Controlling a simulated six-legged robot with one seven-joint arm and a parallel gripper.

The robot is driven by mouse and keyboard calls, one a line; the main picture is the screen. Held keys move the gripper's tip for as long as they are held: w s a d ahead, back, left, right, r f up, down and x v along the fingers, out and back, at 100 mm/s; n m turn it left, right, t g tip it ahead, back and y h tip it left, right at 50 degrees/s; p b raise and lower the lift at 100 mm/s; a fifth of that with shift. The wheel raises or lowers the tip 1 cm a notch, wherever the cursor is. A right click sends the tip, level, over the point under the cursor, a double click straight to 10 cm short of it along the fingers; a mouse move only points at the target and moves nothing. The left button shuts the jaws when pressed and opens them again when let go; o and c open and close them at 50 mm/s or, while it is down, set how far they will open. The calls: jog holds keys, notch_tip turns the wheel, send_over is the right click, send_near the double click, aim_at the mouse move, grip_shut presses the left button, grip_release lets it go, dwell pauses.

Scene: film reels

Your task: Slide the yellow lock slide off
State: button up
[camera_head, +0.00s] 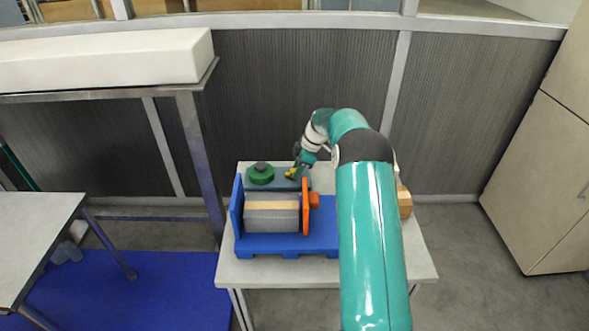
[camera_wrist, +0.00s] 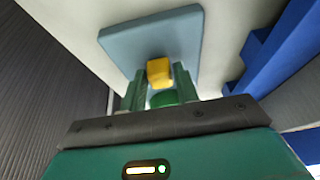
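The yellow lock slide (camera_wrist: 160,72) shows as a small block against a blue-grey plate (camera_wrist: 185,38) in the wrist view. In the head view it is a small yellow spot (camera_head: 291,172) at the back of the table. My gripper (camera_wrist: 160,80) has its two green fingers apart, one on each side of the yellow block, with their tips close to its sides. Whether they press on it cannot be told. In the head view my gripper (camera_head: 300,165) is small and partly hidden by its own wrist. A green round part (camera_wrist: 165,98) shows between the fingers.
A blue stand (camera_head: 275,243) on the white table (camera_head: 400,264) holds a grey block of reels (camera_head: 272,215) beside an upright orange plate (camera_head: 306,205) with a knob. A green round piece (camera_head: 260,174) sits left of the lock slide. My arm hides the table's right part.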

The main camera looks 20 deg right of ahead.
jog(key=shift+o, duration=1.4)
jog(key=shift+d, duration=0.15)
jog(key=v, duration=1.3)
jog(key=shift+r, duration=0.35)
jog(key=shift+s+d, duration=0.1)
jog(key=shift+d, duration=0.05)
